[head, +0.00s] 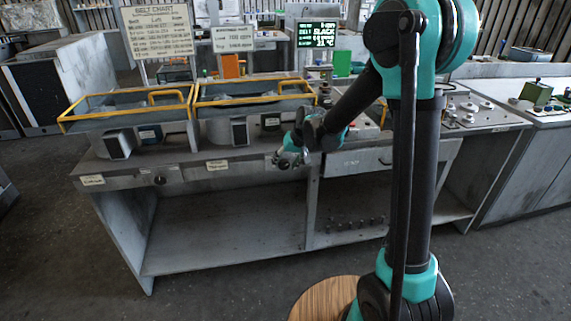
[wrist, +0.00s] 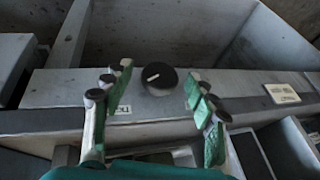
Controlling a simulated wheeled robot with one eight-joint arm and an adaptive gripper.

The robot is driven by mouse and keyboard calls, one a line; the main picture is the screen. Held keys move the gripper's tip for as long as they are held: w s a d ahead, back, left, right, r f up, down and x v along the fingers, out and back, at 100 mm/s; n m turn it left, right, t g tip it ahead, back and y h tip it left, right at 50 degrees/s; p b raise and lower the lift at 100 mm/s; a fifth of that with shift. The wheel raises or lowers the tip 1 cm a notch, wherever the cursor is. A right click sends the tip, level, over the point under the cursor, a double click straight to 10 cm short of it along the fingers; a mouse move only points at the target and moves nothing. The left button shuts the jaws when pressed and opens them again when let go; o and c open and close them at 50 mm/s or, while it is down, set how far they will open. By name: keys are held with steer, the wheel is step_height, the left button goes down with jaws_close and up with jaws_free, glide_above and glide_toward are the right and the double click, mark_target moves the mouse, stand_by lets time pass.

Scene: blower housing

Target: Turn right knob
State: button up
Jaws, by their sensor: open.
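In the wrist view a round black knob (wrist: 160,84) with a short, slightly slanted white mark sits on a grey metal strip. My gripper (wrist: 157,95) is open, with one finger left and one finger right of the knob in the picture. No contact between fingers and knob shows. In the head view my gripper (head: 290,158) is at the front strip of the workbench (head: 250,175), below the right yellow-framed tray, and the knob there is hidden or too small to tell. Another dark knob (head: 160,180) shows further left on the same strip.
Yellow-railed trays (head: 125,98) stand on the bench above the strip. A small label (wrist: 282,93) lies right of the knob in the wrist view. A drawer (head: 355,162) is right of my gripper. The lower shelf (head: 220,235) is mostly bare.

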steer(key=c, duration=1.2)
steer(key=shift+o, duration=0.2)
steer(key=shift+y, duration=0.3)
steer(key=shift+w+d+f+m+g+y, duration=0.15)
steer(key=shift+d+m+g+y, duration=0.15)
steer(key=shift+y, duration=0.5)
steer(key=m+y, duration=0.1)
steer(key=y, duration=0.3)
steer(key=shift+d+f+g, duration=0.1)
steer(key=shift+f+g, duration=0.05)
steer(key=shift+g, duration=0.25)
steer(key=shift+y, duration=0.4)
steer(key=o, duration=1.2)
steer(key=shift+c, duration=0.2)
